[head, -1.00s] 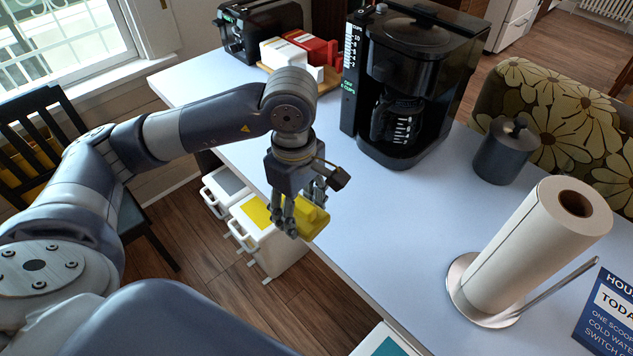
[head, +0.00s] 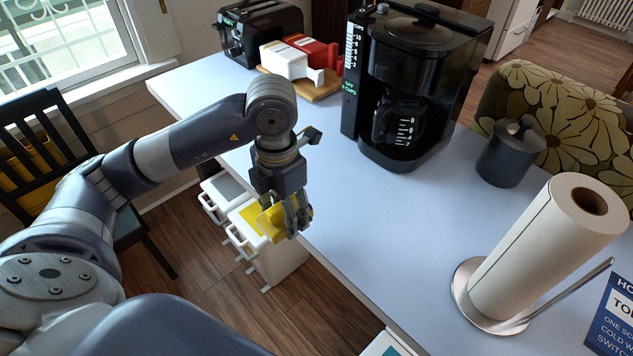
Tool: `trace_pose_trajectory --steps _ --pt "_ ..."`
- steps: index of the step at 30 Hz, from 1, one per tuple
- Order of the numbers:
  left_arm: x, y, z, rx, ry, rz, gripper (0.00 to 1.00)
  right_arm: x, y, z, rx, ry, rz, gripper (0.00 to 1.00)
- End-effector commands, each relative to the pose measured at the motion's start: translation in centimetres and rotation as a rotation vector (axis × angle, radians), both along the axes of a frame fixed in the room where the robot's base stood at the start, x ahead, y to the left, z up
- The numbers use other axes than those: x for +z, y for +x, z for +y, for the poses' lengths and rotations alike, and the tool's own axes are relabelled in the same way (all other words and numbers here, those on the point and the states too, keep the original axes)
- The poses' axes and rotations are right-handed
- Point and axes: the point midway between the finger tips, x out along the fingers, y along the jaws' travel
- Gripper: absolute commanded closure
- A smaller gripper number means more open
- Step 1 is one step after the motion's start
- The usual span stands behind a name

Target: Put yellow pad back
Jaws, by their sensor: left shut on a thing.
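My left gripper (head: 290,222) is shut on a yellow pad (head: 271,222). The gripper points down near the table's left edge, and its fingers cover part of the pad. Below and behind the pad is a white bin with a yellow top (head: 246,217). From this angle I cannot tell whether the pad touches the bin or is above it. A white bin with a grey top (head: 226,188) stands beside it, farther back. My right gripper is not in view.
The pale table (head: 400,235) holds a black coffee maker (head: 420,85), a dark canister (head: 508,155), a paper towel roll (head: 540,250) and a toaster (head: 258,35). White and red holders (head: 292,62) sit on a wooden board. A black chair (head: 55,150) stands left.

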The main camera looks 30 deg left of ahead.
Motion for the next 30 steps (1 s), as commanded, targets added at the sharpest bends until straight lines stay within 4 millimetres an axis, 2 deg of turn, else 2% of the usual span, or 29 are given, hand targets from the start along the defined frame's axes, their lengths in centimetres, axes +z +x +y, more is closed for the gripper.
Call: trace_pose_trajectory --steps 5,21,25,30 --pt "0.1 2.6 0.2 0.016 -0.002 0.000 0.69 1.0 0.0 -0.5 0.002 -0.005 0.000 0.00" --pt "-0.9 13.2 1.2 0.013 -0.001 -0.001 0.69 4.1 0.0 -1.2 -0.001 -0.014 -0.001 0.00" --pt "-1.2 14.9 1.4 0.012 -0.001 -0.001 0.69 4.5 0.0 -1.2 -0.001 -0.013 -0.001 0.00" --pt "-1.4 15.8 1.5 0.009 -0.001 0.000 0.69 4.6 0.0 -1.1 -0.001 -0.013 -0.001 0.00"
